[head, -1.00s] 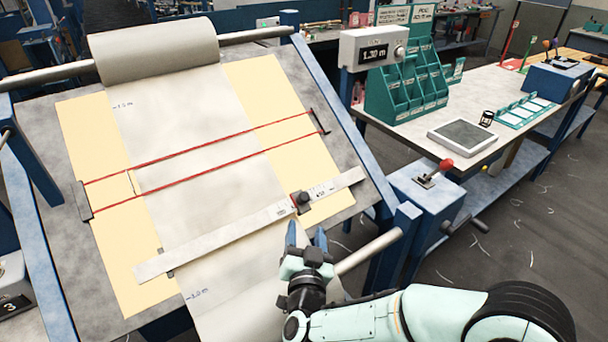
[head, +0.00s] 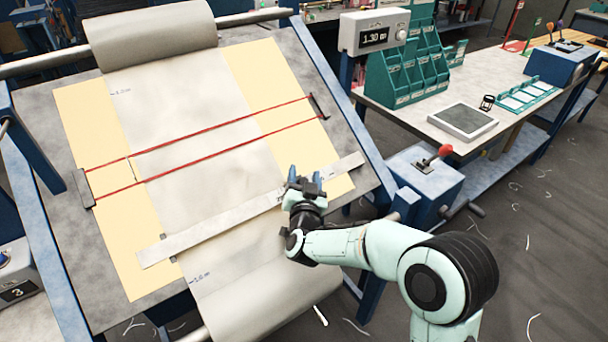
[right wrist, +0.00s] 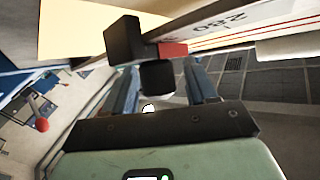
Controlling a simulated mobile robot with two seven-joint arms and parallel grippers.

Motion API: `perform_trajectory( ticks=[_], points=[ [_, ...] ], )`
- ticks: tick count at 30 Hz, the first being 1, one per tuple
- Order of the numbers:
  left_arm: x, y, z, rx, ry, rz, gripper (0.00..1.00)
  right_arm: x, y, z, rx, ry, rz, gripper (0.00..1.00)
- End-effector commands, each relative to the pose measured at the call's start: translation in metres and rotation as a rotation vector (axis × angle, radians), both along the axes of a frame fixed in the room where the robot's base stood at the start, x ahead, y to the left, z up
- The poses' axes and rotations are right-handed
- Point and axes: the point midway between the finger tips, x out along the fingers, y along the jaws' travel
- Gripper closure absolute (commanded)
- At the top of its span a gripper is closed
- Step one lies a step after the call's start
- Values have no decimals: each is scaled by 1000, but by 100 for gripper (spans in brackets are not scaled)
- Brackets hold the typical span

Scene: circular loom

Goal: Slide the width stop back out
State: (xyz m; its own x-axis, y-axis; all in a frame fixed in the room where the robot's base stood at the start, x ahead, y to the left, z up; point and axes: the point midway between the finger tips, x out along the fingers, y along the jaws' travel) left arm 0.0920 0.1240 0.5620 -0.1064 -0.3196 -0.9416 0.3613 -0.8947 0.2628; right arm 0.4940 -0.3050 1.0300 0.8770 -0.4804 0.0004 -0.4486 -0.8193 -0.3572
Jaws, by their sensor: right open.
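The width stop (right wrist: 123,40) is a dark block with a red part, sitting on the pale ruler (right wrist: 240,22) in the right wrist view. Its dark knob (right wrist: 157,77) shows between my right gripper's two fingers, with gaps on both sides. In the head view the ruler (head: 215,227) lies slantwise across the lower part of the tilted board. My right gripper (head: 304,176) is open at the ruler's right half and hides most of the stop there. My left gripper is out of view.
Two red cords (head: 225,142) cross the fabric (head: 195,150) above the ruler. A blue box with a red-knobbed lever (head: 434,158) stands right of the board. A bench (head: 400,112) with green bins (head: 408,75) is behind it.

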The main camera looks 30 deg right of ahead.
Motion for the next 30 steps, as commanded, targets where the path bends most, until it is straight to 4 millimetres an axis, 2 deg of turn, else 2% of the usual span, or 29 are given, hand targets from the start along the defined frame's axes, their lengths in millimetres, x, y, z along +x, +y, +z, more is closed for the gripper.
perform_trajectory(
  ticks=[10,11,15,16,30],
  points=[
    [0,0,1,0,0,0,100,4,-2,0,0,1,1,43],
    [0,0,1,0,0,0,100,4,-2,0,0,1,1,50],
    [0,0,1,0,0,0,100,4,-2,0,0,1,1,96],
    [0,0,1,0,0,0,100,4,-2,0,0,1,1,100],
    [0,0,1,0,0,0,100,4,-2,0,0,1,1,100]
  ],
)
